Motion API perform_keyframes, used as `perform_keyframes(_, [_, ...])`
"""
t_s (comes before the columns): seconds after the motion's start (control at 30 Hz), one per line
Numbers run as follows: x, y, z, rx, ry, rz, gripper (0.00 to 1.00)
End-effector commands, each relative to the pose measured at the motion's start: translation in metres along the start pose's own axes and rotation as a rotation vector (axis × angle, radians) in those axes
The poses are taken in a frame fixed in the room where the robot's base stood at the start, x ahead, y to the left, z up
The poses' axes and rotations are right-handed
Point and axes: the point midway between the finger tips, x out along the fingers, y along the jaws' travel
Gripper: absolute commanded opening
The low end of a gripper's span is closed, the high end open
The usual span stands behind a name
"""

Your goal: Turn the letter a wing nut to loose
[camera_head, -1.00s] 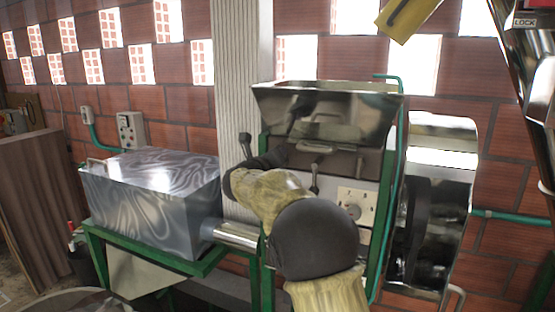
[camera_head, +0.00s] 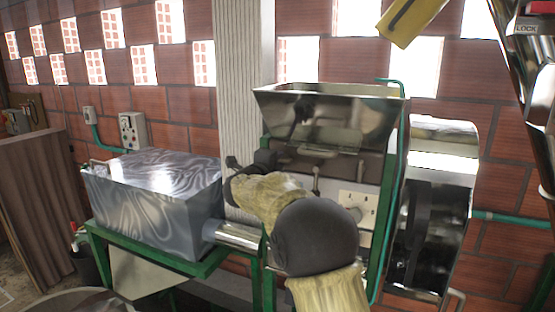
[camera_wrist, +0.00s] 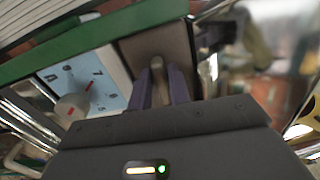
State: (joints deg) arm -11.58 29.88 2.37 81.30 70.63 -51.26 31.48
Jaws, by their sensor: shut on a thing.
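In the wrist view my gripper (camera_wrist: 160,84) is shut, its two purple fingers on either side of a small brown-grey upright piece, which I take to be the wing nut (camera_wrist: 157,64). I cannot read a letter on it. A brown plate stands right behind it. In the head view my arm crosses in front of the steel machine (camera_head: 330,115) and hides the fingertips and the held wing nut. A second lever-like piece (camera_head: 316,180) shows on the machine's front, to the right of my wrist.
A pale dial panel (camera_head: 357,203) with a knob is right of my arm; it also shows in the wrist view (camera_wrist: 110,87). A grey metal box (camera_head: 150,200) on a green frame stands left. A dark wheel (camera_head: 415,225) is at the right. A yellow piece (camera_head: 408,18) hangs above.

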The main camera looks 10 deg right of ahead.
Motion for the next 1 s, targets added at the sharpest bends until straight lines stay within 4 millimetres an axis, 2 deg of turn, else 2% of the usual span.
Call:
perform_keyframes(0.23, [-0.0003,0.0012,0.0006,-0.065,-0.002,0.001,0.00])
perform_keyframes(0.63, [-0.0003,0.0019,0.0006,-0.070,-0.002,0.002,0.00])
perform_keyframes(0.67, [-0.0003,0.0019,0.0006,-0.070,-0.001,0.002,0.25])
perform_keyframes(0.73, [-0.0003,0.0019,0.0006,-0.070,-0.001,0.002,0.38])
perform_keyframes(1.0, [-0.0003,0.0012,0.0003,-0.069,-0.001,0.001,0.41])
